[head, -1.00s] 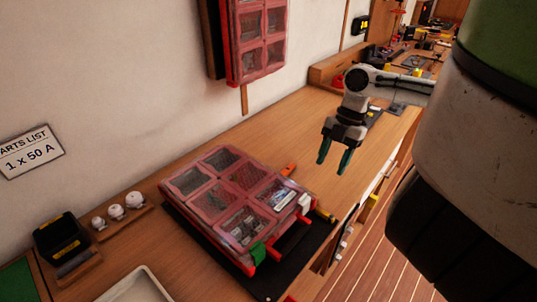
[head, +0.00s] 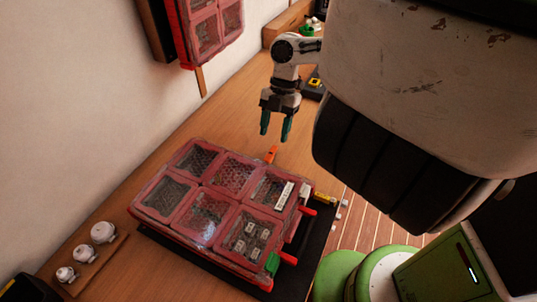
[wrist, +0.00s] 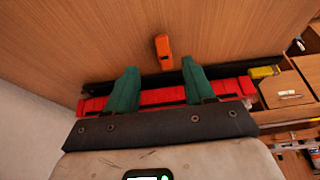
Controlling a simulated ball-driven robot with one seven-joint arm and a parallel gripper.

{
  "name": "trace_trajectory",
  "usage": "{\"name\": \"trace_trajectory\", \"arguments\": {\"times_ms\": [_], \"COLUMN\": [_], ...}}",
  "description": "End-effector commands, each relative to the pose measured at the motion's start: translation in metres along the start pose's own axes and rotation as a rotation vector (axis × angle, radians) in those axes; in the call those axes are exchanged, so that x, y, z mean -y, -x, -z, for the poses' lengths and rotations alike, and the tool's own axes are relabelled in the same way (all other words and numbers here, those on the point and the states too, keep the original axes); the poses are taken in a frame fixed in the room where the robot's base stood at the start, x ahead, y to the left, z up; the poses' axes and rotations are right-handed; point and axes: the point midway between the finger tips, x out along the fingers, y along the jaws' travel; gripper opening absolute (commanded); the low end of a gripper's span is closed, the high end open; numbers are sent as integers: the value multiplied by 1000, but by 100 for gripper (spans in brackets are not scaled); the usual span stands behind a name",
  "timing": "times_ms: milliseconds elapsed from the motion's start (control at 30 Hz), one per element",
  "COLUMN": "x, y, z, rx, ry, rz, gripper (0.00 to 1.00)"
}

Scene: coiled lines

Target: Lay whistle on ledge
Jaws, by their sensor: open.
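A small orange object (head: 271,154), which looks like the whistle, lies on the wooden bench (head: 225,110) just behind the red case. In the head view my gripper (head: 275,128) points down with its two green fingers apart, above and close to the orange object. In the wrist view the orange object (wrist: 163,50) lies between the lines of the fingertips (wrist: 159,70), a little ahead of them. Nothing is between the fingers. I cannot tell for sure which surface is the ledge.
A red compartment case (head: 215,205) with clear lids lies on a black mat (head: 318,235) near the bench edge. A wooden strip (head: 95,262) holds three white round pieces. Another red case (head: 205,30) hangs on the wall. The bench beyond the case is largely clear.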

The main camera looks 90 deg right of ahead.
Motion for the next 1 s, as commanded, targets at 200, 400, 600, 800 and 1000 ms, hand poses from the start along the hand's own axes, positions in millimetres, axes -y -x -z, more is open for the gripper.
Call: {"name": "trace_trajectory", "arguments": {"times_ms": [200,400,600,800,1000], "x": [2,3,3,3,4], "y": [-15,-45,-56,-56,-56], "z": [4,8,7,7,7], "rx": [-1,-2,1,1,1], "ry": [3,1,0,0,0], "rz": [1,0,-1,-1,-1], "gripper": [53,53,53,50,31]}}
